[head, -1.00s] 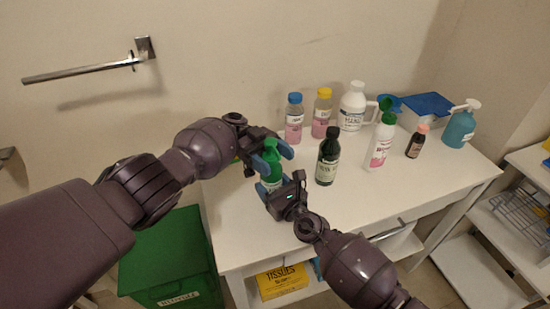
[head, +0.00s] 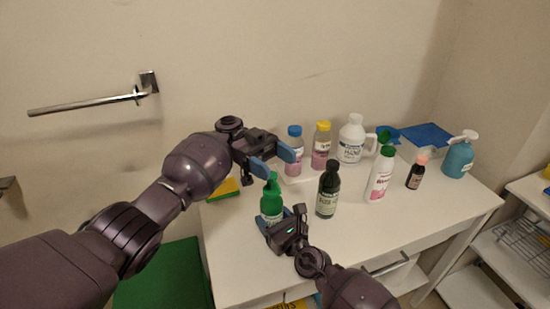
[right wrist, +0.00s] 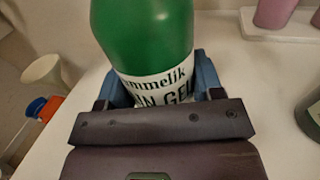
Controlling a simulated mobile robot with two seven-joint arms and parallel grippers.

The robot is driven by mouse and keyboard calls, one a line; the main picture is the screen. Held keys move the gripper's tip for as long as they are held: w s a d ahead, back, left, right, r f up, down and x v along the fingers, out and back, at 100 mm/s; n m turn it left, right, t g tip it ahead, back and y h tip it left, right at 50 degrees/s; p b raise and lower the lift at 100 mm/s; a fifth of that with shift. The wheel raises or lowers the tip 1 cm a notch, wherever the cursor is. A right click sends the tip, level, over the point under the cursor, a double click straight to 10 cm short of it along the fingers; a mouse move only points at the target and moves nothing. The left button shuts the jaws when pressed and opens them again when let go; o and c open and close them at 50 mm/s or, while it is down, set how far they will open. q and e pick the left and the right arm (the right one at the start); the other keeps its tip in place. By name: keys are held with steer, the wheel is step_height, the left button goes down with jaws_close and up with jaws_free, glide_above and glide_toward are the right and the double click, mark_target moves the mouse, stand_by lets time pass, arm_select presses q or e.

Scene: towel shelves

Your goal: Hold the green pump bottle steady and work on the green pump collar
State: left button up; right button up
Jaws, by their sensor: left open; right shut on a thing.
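The green pump bottle (head: 271,207) stands upright near the left part of the white table, with a pale label around its body. Its green pump collar (head: 271,184) and pump head are at its top. My right gripper (head: 273,219) is shut on the bottle's lower body. The right wrist view shows the green bottle (right wrist: 145,35) between the blue fingers (right wrist: 165,85), its top out of frame. My left gripper (head: 274,160) is open and empty, just above the pump head and apart from it.
A dark green bottle (head: 328,190) stands close on the right. Behind are a blue-capped bottle (head: 294,152), a yellow-capped bottle (head: 321,147) and a white jug (head: 352,140). A yellow-green sponge (head: 224,189) lies left on the table (head: 360,232). A white green-capped bottle (head: 380,175) stands further right.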

arm_select(q)
steer(key=shift+r, duration=0.45)
